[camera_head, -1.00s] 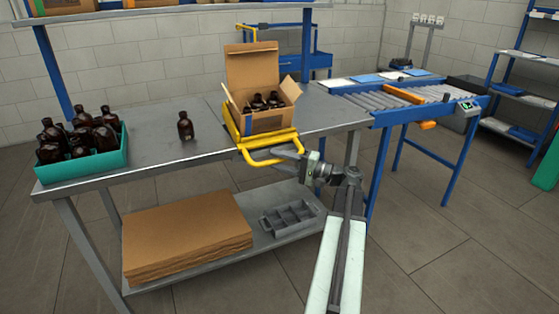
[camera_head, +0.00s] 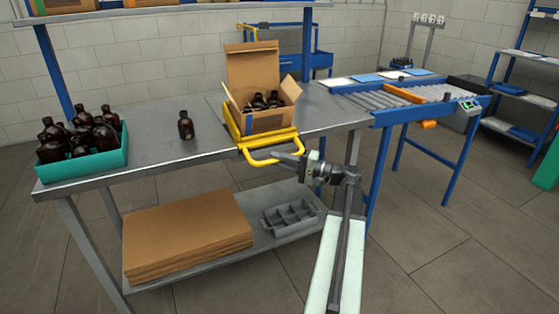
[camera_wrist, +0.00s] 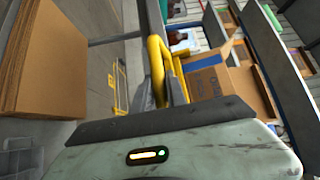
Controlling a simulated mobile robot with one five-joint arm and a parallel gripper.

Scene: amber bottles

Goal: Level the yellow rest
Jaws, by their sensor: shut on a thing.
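The yellow rest (camera_head: 235,128) is at the front edge of the steel table, under an open cardboard box (camera_head: 262,122) holding several amber bottles (camera_head: 265,101). I cannot tell its exact slope. Its yellow looped handle (camera_head: 262,162) sticks out past the table edge towards me. My gripper (camera_head: 285,158) is shut on this handle at its right part. In the wrist view, the handle (camera_wrist: 156,56) runs down between the grey fingers (camera_wrist: 162,92), with the box (camera_wrist: 208,75) beyond to the right. The fingers partly hide the handle.
A teal tray (camera_head: 95,168) of amber bottles stands on the left of the table, and a lone bottle (camera_head: 185,125) stands in the middle. Flat cardboard (camera_head: 185,235) and a grey divided tray (camera_head: 290,215) lie on the lower shelf. A roller conveyor (camera_head: 375,101) is at right.

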